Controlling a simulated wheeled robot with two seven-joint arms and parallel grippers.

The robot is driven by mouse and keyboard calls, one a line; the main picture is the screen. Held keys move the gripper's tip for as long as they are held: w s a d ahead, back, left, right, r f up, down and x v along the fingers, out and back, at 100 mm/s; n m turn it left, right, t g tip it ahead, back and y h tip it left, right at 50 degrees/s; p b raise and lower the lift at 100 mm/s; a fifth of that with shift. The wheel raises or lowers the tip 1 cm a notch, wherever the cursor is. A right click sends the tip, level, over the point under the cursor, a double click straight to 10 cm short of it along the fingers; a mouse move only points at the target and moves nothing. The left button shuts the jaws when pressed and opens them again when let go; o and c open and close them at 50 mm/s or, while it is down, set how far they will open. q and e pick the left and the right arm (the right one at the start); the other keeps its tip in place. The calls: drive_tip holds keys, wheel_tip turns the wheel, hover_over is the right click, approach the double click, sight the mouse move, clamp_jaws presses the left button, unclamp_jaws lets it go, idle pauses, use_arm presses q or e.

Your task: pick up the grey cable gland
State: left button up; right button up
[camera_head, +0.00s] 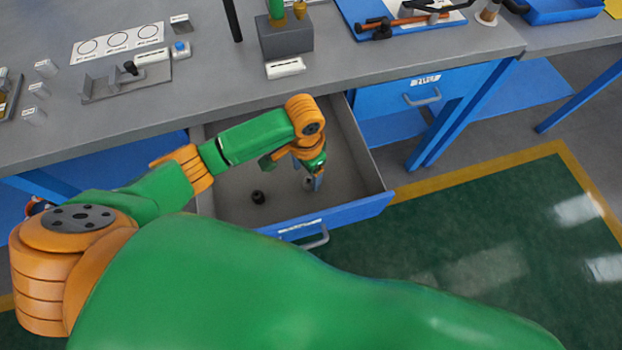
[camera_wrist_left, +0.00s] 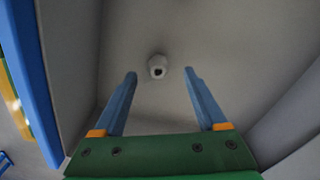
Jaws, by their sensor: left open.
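The grey cable gland (camera_wrist_left: 157,66) lies on the floor of the open drawer, a small light grey piece with a dark hole facing the camera. In the head view the grey cable gland (camera_head: 308,183) shows beside my left fingers and is partly hidden by them. My left gripper (camera_wrist_left: 160,75) is open and empty, its two blue fingers spread. The gland shows between and a little beyond the fingertips, apart from both. In the head view my left gripper (camera_head: 317,182) points down into the drawer. My right gripper is not in view.
The drawer (camera_head: 345,207) has walls around the gripper and a blue front. A black piece (camera_head: 258,196) lies in it to the left. The grey workbench (camera_head: 200,100) above holds a grey block (camera_head: 285,40) and several small parts. The drawer floor is otherwise clear.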

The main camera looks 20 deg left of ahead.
sight(309, 180)
use_arm(q)
drive_tip(key=f, duration=0.3)
drive_tip(key=f+b, duration=0.1)
drive_tip(key=f, duration=0.1)
drive_tip(key=shift+w+d+f, duration=0.15)
drive_tip(key=shift+d+f, duration=0.15)
clamp_jaws()
